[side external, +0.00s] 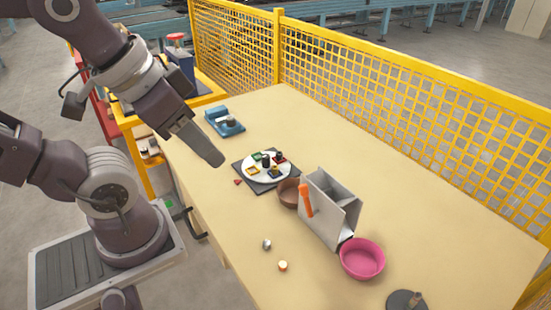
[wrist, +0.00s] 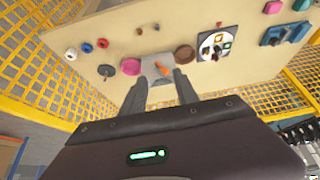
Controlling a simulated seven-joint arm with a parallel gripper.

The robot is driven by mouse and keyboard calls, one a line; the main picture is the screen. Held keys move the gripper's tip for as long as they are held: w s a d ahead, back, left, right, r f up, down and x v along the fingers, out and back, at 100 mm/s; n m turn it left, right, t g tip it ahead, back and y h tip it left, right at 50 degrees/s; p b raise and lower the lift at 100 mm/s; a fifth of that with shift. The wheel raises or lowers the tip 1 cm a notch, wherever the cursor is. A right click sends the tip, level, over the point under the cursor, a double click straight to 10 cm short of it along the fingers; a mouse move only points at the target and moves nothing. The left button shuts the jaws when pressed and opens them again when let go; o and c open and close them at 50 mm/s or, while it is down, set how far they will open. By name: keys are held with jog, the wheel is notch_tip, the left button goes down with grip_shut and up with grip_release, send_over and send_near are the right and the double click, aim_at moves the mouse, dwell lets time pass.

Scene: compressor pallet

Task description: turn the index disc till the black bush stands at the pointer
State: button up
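The white index disc (side external: 262,178) lies on a dark square base plate (side external: 258,189) in the middle of the table; it also shows in the wrist view (wrist: 206,42). It carries green, red, yellow and blue pads with small dark parts among them. A dark cylinder (side external: 265,161) stands near its middle; I cannot tell whether it is the black bush or a centre knob. A small red wedge (side external: 237,182), seemingly the pointer, lies at the plate's left edge. My gripper (side external: 217,160) hangs above and left of the disc, apart from it. In the wrist view its fingers (wrist: 160,80) stand apart, empty.
A brown bowl (side external: 287,194), a grey box with an orange handle (side external: 329,212) and a pink bowl (side external: 362,258) stand right of the disc. A blue fixture (side external: 224,123) stands behind left. Small parts lie in front. Yellow mesh fencing (side external: 400,93) borders the table's far side.

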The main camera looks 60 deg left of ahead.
dwell(0.4)
jog(key=shift+n+g, duration=0.6)
jog(key=shift+n, duration=0.3)
jog(key=w, duration=0.2)
jog(key=w+a, duration=0.1)
jog(key=w, duration=0.1)
jog(key=w+a+r, duration=0.1)
jog(key=w, duration=0.2)
jog(key=shift+a, duration=0.15)
jog(key=shift+c, duration=0.3)
jog(key=n+g, duration=0.4)
jog(key=n, duration=0.3)
send_over(266, 156)
notch_tip(266, 156, down, 24)
jog(key=shift+r, duration=0.25)
notch_tip(266, 156, down, 8)
jog(key=shift+r, duration=0.1)
